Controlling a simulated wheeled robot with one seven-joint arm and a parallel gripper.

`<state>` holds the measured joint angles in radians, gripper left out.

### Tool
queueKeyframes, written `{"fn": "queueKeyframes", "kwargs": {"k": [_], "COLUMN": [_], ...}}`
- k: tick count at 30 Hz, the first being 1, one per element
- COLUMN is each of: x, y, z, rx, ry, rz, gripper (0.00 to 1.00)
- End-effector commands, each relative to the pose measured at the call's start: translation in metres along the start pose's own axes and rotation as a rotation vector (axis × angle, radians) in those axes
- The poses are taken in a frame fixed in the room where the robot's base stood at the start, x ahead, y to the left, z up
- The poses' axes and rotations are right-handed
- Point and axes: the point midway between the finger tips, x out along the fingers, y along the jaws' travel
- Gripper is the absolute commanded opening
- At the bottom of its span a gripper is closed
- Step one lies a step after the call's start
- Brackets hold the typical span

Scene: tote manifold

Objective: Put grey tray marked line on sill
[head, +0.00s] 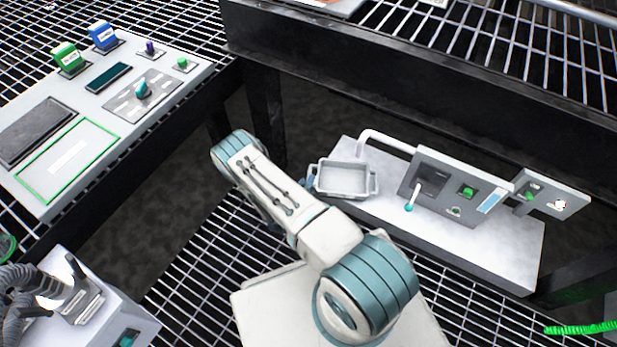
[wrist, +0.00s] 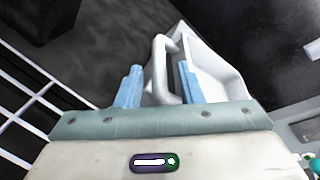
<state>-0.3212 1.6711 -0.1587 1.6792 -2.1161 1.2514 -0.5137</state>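The grey tray (head: 345,179) is a shallow open box with a loop handle at each end. It sits upright on the left end of a pale bench (head: 480,245), under a white spout; no marking on it is readable. My gripper (head: 309,182) is at the tray's left handle, mostly hidden behind my arm in the head view. In the wrist view, the blue fingers of my gripper (wrist: 160,86) are apart, with the handle of the tray (wrist: 160,70) between them. Contact with the handle cannot be told. I cannot tell which surface is the sill.
A grey upright panel (head: 436,196) with a teal-tipped lever and green button stands on the bench right of the tray. The white pipe (head: 385,141) arches from it over the tray. At left is a console (head: 175,75) with a green-outlined rectangle (head: 68,160). A dark beam (head: 420,110) runs behind.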

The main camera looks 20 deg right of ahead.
Motion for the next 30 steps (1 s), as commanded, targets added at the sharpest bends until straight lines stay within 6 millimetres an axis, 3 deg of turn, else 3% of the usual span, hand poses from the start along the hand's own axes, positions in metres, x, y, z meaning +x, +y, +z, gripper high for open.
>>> {"fn": "queueKeyframes", "kwargs": {"k": [3,9,16,19,23,30], "x": [-0.029,-0.069,-0.092,-0.093,-0.091,-0.099], "y": [-0.002,-0.003,-0.002,-0.009,-0.034,-0.111], "z": [0.004,0.002,0.002,0.012,0.044,0.109], "rx": [-0.003,-0.004,0.002,0.036,0.152,0.48], "ry": [-0.003,-0.002,0.001,0.014,0.064,0.218], "rz": [0.004,0.002,-0.003,-0.028,-0.115,-0.343], "gripper": [0.34,0.34,0.34,0.34,0.34,0.34]}}
